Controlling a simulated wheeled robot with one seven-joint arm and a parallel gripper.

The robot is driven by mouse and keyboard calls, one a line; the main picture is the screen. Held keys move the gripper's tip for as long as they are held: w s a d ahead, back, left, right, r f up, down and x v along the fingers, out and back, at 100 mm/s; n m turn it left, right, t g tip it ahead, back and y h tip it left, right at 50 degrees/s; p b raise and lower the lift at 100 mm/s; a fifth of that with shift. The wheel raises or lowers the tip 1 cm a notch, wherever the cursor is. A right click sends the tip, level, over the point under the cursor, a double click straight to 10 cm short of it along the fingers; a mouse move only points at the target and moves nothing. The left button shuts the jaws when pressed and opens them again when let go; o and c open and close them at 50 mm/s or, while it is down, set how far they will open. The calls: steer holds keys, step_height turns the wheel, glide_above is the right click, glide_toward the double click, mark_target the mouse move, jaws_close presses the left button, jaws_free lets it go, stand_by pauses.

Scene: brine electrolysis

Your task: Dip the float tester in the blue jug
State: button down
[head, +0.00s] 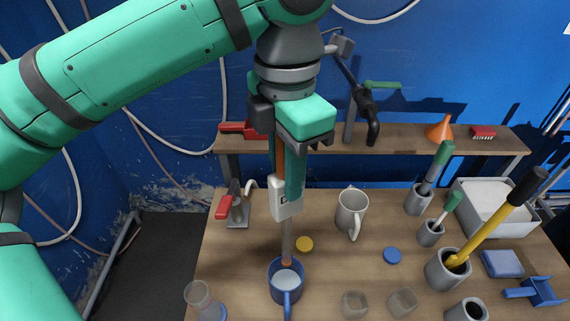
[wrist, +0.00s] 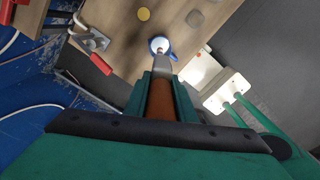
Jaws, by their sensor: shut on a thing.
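My gripper (head: 291,190) is shut on the float tester (head: 287,240), which hangs roughly upright with its thin grey stem pointing down. Its brown handle lies between the green fingers in the wrist view, and a white block shows beside the fingers in the head view. The blue jug (head: 286,287) stands upright at the front of the table, with pale liquid inside. The tester's orange-brown tip is at the jug's mouth, near its far rim in the head view. The wrist view also shows the tip over the jug (wrist: 165,46). I cannot tell whether it touches the liquid.
A yellow disc (head: 304,244) and a blue disc (head: 392,255) lie nearby. A clear glass (head: 198,297) stands left of the jug, and small cups (head: 355,304) stand right. Grey holders with tools fill the right side.

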mark_target(286, 230)
steer(key=shift+s+f, duration=0.15)
steer(key=shift+f, duration=7.55)
